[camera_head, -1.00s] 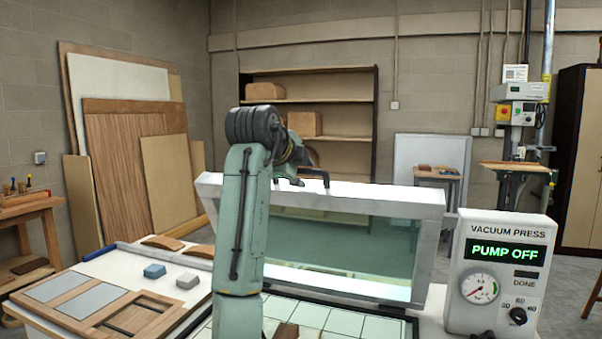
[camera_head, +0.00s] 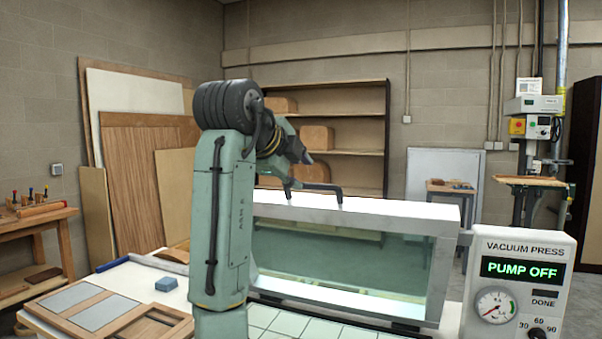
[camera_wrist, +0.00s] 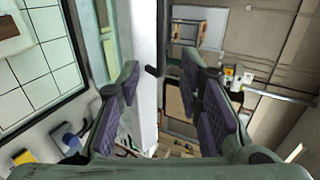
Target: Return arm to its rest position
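My arm rises in front of the vacuum press in the head view, bent at the top. My gripper (camera_head: 290,183) is partly hidden behind the arm, close to the dark handle (camera_head: 322,187) on top of the raised press lid (camera_head: 350,205). In the wrist view my gripper (camera_wrist: 165,95) is open, its two purple-padded fingers wide apart. The white lid edge (camera_wrist: 146,40) runs between them in the picture, and the dark handle (camera_wrist: 152,71) shows beyond the fingers. Nothing is held. I cannot tell whether a finger touches the lid.
The press control box (camera_head: 520,285) at right reads PUMP OFF. A framed wooden panel (camera_head: 70,303) and a blue block (camera_head: 168,284) lie on the table at left. The press bed (camera_head: 290,322) has a pale grid. Shelves (camera_head: 350,135) stand behind.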

